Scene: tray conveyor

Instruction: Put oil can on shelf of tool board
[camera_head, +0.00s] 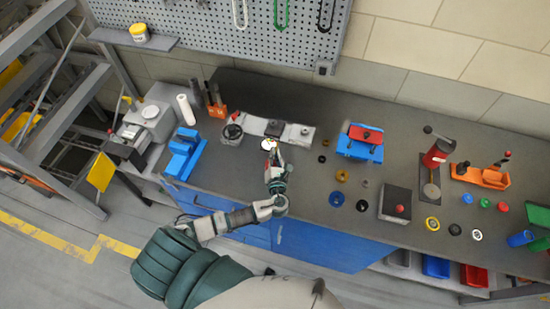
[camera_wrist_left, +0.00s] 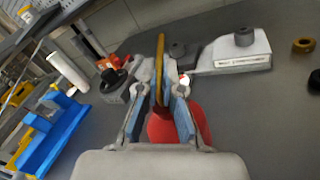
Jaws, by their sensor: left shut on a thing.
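In the head view the can is mostly hidden by the gripper. I cannot tell whether it touches the bench. The tool board (camera_head: 228,28) is on the back wall, and its grey shelf (camera_head: 112,37) is at upper left, holding a yellow and white tub (camera_head: 139,32). My right gripper is not in view.
A white device (camera_head: 290,133) lies just behind the gripper. A blue vise-like block (camera_head: 184,153) and orange tool holder (camera_head: 217,108) stand to the left.

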